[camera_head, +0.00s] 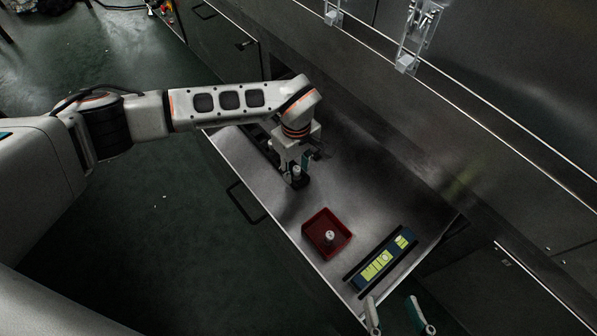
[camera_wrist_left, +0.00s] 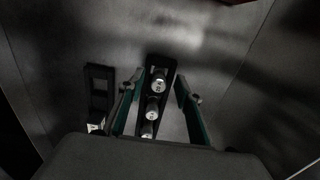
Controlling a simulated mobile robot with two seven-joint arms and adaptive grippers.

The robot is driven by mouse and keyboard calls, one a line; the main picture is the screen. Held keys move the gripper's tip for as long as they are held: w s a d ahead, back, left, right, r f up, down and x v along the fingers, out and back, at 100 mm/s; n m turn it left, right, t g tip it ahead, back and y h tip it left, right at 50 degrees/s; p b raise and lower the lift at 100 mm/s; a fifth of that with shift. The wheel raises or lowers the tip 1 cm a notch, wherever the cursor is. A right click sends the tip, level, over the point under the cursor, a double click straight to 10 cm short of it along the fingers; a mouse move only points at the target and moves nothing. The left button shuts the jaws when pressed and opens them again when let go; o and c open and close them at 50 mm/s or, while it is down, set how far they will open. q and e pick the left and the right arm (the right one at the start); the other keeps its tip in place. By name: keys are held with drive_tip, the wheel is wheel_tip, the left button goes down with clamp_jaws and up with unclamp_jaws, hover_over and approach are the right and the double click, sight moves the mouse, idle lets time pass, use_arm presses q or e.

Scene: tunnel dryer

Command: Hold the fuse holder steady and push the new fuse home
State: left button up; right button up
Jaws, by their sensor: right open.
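A long black block (camera_wrist_left: 163,96), which looks like the fuse holder, lies on the metal surface with three round silver caps in a row. My left gripper (camera_wrist_left: 160,88) has its fingers spread on either side of the block, with gaps visible. In the head view my left gripper (camera_head: 297,180) points down over the surface and hides much of what is below it. A small silver-white piece (camera_head: 329,236), perhaps the fuse, is in the red tray (camera_head: 344,251). My right gripper (camera_head: 393,307) is open and empty at the bottom edge, beyond the surface's near end.
A dark blue item with yellow-green panels (camera_head: 373,270) lies right of the red tray. A black rectangular frame (camera_wrist_left: 98,88) lies left of the block in the wrist view. The metal surface (camera_head: 350,190) is bare between the left gripper and the dark machine wall.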

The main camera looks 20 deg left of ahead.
use_arm(q)
drive_tip(key=shift+f, duration=0.35)
drive_tip(key=shift+w+r, duration=0.1)
drive_tip(key=shift+r, duration=0.1)
drive_tip(key=shift+c, duration=0.3)
clamp_jaws()
drive_tip(key=shift+r, duration=0.1)
